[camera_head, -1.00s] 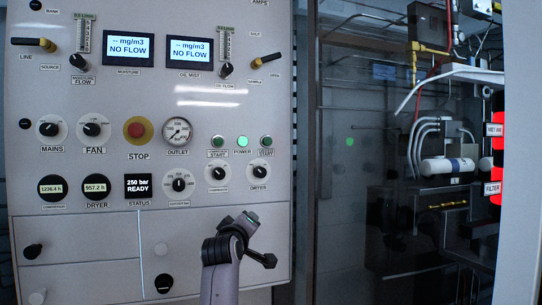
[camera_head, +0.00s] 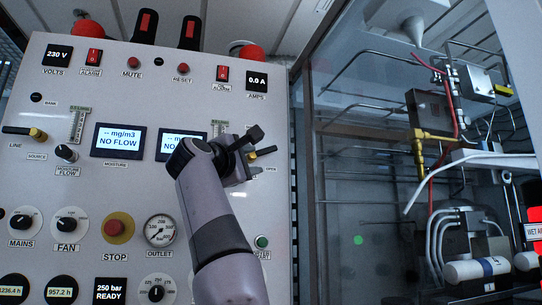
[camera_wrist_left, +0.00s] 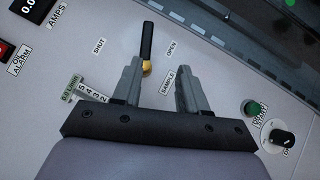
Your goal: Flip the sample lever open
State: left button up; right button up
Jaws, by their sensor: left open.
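The sample lever (camera_head: 267,151) has a black handle on a brass base and sits on the right part of the panel, partly hidden by my arm in the head view. In the left wrist view the lever (camera_wrist_left: 147,42) stands just beyond the fingertips, its handle pointing up the picture between the SHUT and OPEN labels. The SAMPLE label shows between my fingers. My left gripper (camera_head: 243,155) is in front of the panel beside the lever. In the left wrist view my left gripper (camera_wrist_left: 157,72) is open, with the brass base near the left fingertip; contact cannot be told. My right gripper is out of view.
The grey panel (camera_head: 110,190) carries displays (camera_head: 118,141), a red STOP button (camera_head: 117,228), the line lever (camera_head: 25,132) and an outlet gauge (camera_head: 160,229). A dark transparent pane (camera_head: 350,200) with pipework behind it stands to the right.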

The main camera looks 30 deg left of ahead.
aim_at(267, 150)
pick_arm(q)
jog(key=w+r+p, duration=0.3)
jog(key=w, duration=0.1)
jog(key=shift+r, duration=0.4)
jog(key=shift+w+a+p, duration=0.1)
jog(key=shift+w+p, duration=0.5)
jog(key=shift+w, duration=0.35)
grip_shut()
